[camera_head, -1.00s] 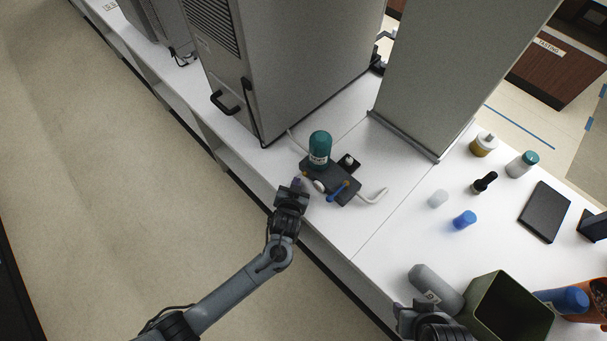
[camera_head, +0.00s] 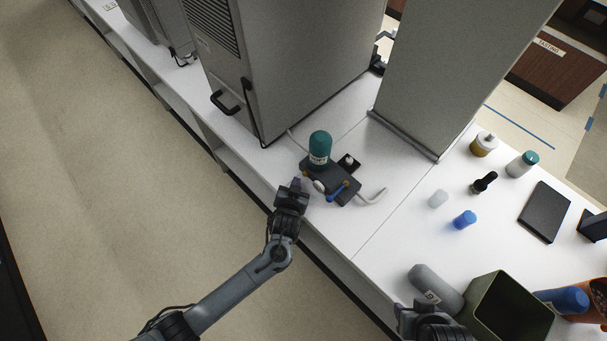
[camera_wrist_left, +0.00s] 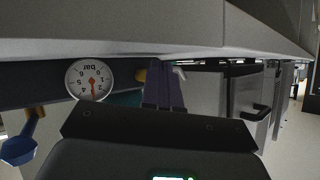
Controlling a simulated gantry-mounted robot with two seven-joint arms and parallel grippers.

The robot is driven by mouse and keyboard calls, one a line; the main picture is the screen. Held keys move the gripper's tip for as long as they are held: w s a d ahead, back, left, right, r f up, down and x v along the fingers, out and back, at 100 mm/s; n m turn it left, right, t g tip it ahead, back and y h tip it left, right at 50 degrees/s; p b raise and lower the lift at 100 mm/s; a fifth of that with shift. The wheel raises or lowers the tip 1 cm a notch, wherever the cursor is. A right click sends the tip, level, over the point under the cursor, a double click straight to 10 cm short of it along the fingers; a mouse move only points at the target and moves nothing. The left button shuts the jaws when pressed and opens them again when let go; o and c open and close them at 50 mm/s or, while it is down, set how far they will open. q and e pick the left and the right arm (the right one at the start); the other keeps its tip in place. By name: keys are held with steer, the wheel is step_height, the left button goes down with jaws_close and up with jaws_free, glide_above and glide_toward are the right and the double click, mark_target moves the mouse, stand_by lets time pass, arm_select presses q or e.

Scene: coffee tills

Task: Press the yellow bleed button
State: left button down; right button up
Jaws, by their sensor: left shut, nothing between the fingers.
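The dark valve block (camera_head: 342,190) sits on the white counter with a teal-topped canister (camera_head: 320,146) standing on it. Its front carries a round white pressure gauge (camera_wrist_left: 91,79), a blue lever (camera_head: 337,192) and the small yellow button (camera_wrist_left: 141,75). The gauge appears upside down in the left wrist view. My left gripper (camera_head: 297,183) is shut and empty in front of the block. Its purple fingers (camera_wrist_left: 163,88) lie right beside the yellow button and partly overlap it in the wrist view; I cannot tell whether they touch. My right gripper (camera_head: 417,309) is partly visible at the bottom edge.
A tall grey cabinet (camera_head: 290,60) stands behind the block, and a grey panel (camera_head: 450,70) to its right. A pale hose (camera_head: 372,196) curves out on the right. A grey bottle (camera_head: 437,287) and green bin (camera_head: 508,308) are at lower right.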

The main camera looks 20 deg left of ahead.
arm_select(q)
steer(key=shift+w+d, duration=0.1)
steer(key=shift+w, duration=0.05)
steer(key=shift+w+d, duration=0.15)
steer(key=shift+w, duration=0.05)
steer(key=shift+w, duration=0.15)
stand_by(0.8)
steer(key=shift+w+d, duration=0.2)
steer(key=shift+w, duration=0.05)
steer(key=shift+s, duration=0.1)
stand_by(1.0)
steer(key=shift+s+a+r+p, duration=0.1)
steer(key=shift+s+a+p, duration=0.25)
steer(key=shift+s+p, duration=0.15)
steer(key=shift+s+a, duration=0.1)
steer(key=shift+s, duration=0.1)
